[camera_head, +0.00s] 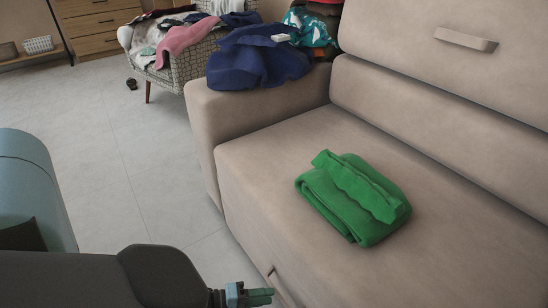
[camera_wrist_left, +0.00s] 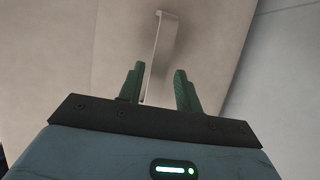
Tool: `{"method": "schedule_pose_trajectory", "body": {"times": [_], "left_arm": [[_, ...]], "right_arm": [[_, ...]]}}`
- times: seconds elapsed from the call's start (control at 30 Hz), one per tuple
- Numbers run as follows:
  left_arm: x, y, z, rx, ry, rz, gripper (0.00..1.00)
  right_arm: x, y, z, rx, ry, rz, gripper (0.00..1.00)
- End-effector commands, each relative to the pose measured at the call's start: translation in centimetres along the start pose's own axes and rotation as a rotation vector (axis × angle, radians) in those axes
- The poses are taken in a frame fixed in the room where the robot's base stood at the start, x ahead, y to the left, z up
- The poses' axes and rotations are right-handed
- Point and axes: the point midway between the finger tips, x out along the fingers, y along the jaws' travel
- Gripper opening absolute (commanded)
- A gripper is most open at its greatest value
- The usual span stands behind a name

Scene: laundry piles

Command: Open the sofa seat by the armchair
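The beige sofa seat (camera_head: 265,185) lies flat, with a folded green cloth (camera_head: 353,198) on top. The sofa stands by the patterned armchair (camera_head: 193,62). A handle (camera_head: 279,285) on the lower front face of the seat shows near the bottom edge of the head view. My left gripper (camera_head: 262,296) is just beside this handle. In the left wrist view the left gripper (camera_wrist_left: 159,69) is open, and the pale handle bar (camera_wrist_left: 162,45) runs between its fingers as seen. I cannot tell whether they touch it. My right gripper is not in view.
Another handle (camera_head: 466,39) is on the upper backrest. Blue clothing (camera_head: 255,58) hangs over the sofa's armrest (camera_head: 222,117). Clothes are piled on the armchair, and a wooden dresser (camera_head: 97,24) is behind it. Tiled floor (camera_head: 110,130) is clear left of the sofa.

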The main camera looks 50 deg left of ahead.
Motion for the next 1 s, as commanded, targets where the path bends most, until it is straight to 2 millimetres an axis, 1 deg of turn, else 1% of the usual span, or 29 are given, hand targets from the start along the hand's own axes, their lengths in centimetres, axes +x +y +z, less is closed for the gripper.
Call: {"method": "schedule_pose_trajectory", "body": {"times": [0.03, 0.2, 0.33, 0.57, 0.83, 1.0], "left_arm": [[0.8, -0.1, 0.0, 0.000, 0.001, 0.001, 0.34], [2.4, -0.1, 0.0, 0.000, 0.000, 0.000, 0.34], [2.9, -0.1, 0.0, -0.001, 0.000, -0.001, 0.34], [2.9, 0.0, 0.0, -0.001, 0.000, 0.000, 0.34], [2.9, 0.0, 0.0, 0.000, 0.000, -0.001, 0.00], [2.9, 0.0, 0.0, 0.000, 0.000, -0.001, 0.00]], "right_arm": [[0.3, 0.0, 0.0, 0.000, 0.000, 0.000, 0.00], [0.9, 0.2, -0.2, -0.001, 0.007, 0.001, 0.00], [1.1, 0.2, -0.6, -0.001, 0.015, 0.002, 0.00], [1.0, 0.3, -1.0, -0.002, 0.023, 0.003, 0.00], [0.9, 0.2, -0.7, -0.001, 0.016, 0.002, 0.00], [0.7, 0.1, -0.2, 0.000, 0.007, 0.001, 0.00]]}}
